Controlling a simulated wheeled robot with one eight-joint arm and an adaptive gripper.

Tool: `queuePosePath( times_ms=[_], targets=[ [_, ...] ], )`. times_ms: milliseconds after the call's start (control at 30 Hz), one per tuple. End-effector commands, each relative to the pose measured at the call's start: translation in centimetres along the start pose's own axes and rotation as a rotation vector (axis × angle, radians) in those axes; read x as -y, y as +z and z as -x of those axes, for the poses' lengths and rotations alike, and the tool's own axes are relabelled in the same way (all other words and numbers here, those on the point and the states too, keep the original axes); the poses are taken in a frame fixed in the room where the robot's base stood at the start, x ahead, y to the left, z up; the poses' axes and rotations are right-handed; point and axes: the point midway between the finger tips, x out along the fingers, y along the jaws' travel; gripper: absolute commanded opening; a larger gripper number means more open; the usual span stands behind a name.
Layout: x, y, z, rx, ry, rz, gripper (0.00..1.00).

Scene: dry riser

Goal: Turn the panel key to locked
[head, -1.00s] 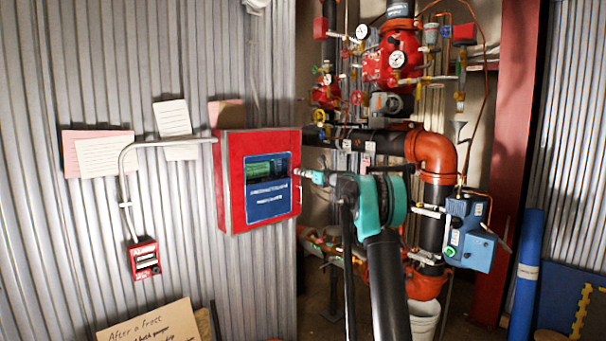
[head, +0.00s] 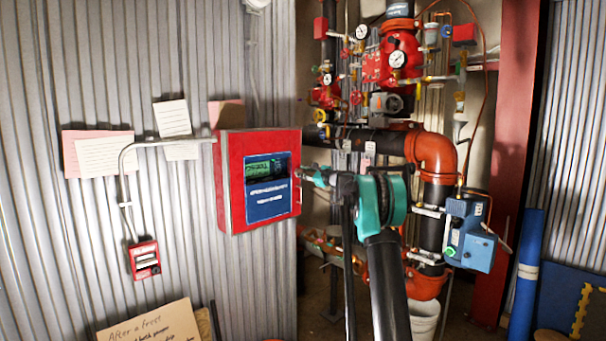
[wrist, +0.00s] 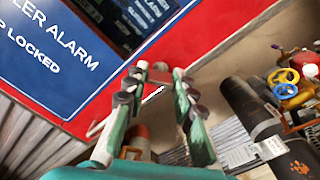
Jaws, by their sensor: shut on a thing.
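The red alarm panel (head: 235,190) is mounted on the corrugated wall, with a dark screen and blue label (head: 268,202) on its front. My gripper (head: 302,175) is at the panel's right edge. In the wrist view my gripper (wrist: 160,74) has its two fingers close to the red panel (wrist: 215,40), tilted in the picture. A small pale piece (wrist: 153,94), apparently the panel key, shows between the fingers, and the gripper is shut on it. The fingers hide most of the key, so I cannot read its angle. The label (wrist: 40,55) shows "LOCKED" in part.
A red pull box (head: 145,260) hangs lower left, joined by a grey conduit. Red and black pipes with gauges and valves (head: 395,60) stand behind my arm to the right. A blue box (head: 470,235) is on the right pipe, above a white bucket (head: 425,320).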

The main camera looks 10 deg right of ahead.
Motion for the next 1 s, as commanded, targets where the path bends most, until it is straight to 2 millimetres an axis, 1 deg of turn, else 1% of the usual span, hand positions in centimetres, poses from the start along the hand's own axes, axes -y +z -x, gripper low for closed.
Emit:
queuePosePath(
  times_ms=[600, 800, 1000],
  targets=[
    [-0.06, -0.01, -0.01, 0.000, 0.000, 0.578, 0.00],
    [-0.08, -0.02, -0.01, 0.000, 0.001, 0.738, 0.00],
    [-0.09, -0.02, -0.01, 0.001, 0.001, 0.854, 0.00]
  ],
)
